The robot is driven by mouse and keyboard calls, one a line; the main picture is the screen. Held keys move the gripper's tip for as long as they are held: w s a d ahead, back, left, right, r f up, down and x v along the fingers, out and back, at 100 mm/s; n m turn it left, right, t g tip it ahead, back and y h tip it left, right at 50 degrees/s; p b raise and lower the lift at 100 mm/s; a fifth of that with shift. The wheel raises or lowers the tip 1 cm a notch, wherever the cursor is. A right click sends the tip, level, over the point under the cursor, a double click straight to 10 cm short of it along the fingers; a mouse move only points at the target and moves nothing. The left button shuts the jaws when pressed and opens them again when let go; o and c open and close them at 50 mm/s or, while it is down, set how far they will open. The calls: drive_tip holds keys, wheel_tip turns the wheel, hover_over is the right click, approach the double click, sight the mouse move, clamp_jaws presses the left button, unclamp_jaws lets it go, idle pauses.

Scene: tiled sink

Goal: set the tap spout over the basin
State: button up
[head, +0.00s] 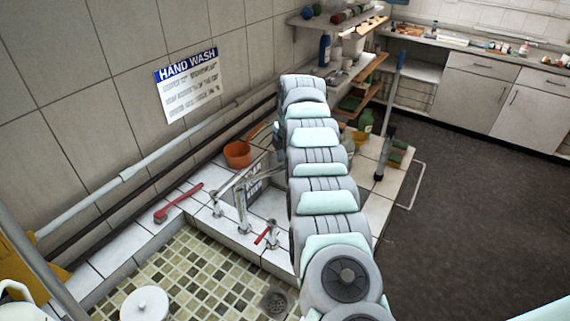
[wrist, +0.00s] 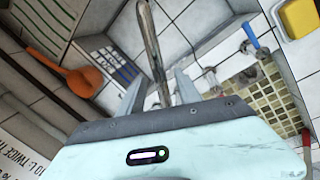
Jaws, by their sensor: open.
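The metal tap spout (head: 240,190) rises from the white tiled ledge left of my arm. In the wrist view the spout (wrist: 150,45) is a long grey bar reaching between the two fingers of my gripper (wrist: 158,92). The fingers are open, one on each side of it, with gaps visible; contact cannot be told. The mosaic-tiled basin (head: 190,265) lies at the front, and its mosaic (wrist: 266,100) shows at right in the wrist view. A red tap lever (head: 265,233) stands at the basin's back edge.
An orange pot (head: 237,154) and a red brush (head: 180,203) lie on the ledge. A blue lever (wrist: 255,38) and a yellow block (wrist: 300,17) are right of the spout in the wrist view. Pipes run along the left wall. Open floor (head: 460,190) lies right.

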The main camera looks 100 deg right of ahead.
wheel_tip(320, 180, up, 10)
drive_tip(key=a+b, duration=0.2)
drive_tip(key=shift+s, duration=0.25)
idle(0.3)
